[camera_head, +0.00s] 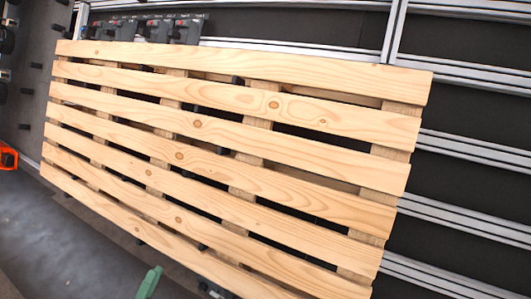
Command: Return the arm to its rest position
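No whole arm shows in the head view, so a rest position cannot be read from it. A slim green piece (148,282) rises from the bottom edge, left of centre. It looks like the tip of something of which the rest is cut off. I cannot tell whether it belongs to my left gripper or is a separate thing. No pair of fingers can be made out, so opening or grip cannot be judged. My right gripper is not in the picture.
A large wooden slatted pallet (240,130) fills the middle, tilted in view. Metal rails (470,147) run behind it at right. Dark clamp-like units (185,30) line the top left. An orange thing (8,157) is at the left edge. Grey floor (70,240) is clear at lower left.

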